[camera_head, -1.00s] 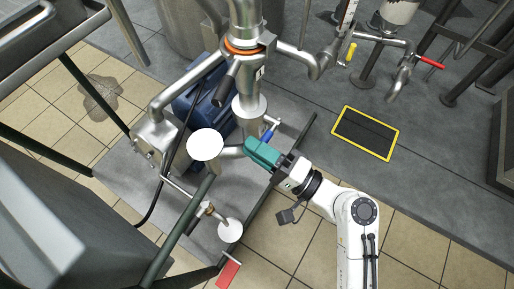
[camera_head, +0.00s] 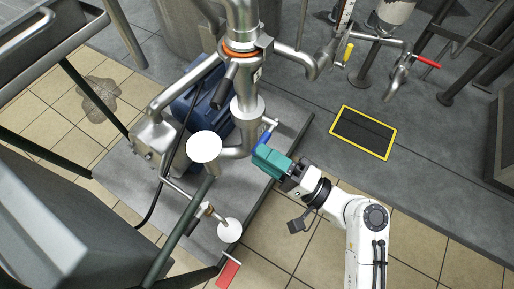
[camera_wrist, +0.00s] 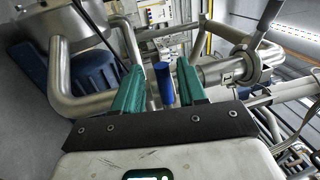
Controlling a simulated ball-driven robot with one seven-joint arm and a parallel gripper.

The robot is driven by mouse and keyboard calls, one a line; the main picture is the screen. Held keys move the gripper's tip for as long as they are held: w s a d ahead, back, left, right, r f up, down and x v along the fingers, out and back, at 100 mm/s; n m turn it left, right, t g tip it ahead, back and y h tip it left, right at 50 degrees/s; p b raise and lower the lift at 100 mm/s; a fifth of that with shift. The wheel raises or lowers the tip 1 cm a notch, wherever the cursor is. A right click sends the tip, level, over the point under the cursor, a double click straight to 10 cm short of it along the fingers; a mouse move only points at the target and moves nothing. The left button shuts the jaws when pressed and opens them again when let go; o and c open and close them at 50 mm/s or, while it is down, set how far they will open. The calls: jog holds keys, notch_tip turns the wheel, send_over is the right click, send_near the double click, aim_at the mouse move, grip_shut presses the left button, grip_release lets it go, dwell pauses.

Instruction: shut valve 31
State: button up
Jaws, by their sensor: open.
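A valve with a blue lever handle (camera_head: 264,138) sits on the steel pipework beside the blue motor. No number 31 is readable, so I cannot tell from the pictures whether this is valve 31. My gripper (camera_head: 259,154) has teal fingers and is at the near end of the blue handle in the head view. In the wrist view the blue handle (camera_wrist: 164,83) stands between the two spread fingers of my gripper (camera_wrist: 159,76), with a gap visible on each side. The valve body is mostly hidden.
A vertical steel pipe (camera_head: 247,95) and a white disc (camera_head: 204,147) stand left of my gripper. A yellow handle (camera_head: 349,52) and a red handle (camera_head: 428,61) are at the back right. A yellow-edged dark floor panel (camera_head: 363,134) lies right. Tiled floor is open below it.

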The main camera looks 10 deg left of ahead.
jog(key=p+v, duration=0.1)
jog(key=v, duration=0.7)
jog(key=shift+p, duration=0.3)
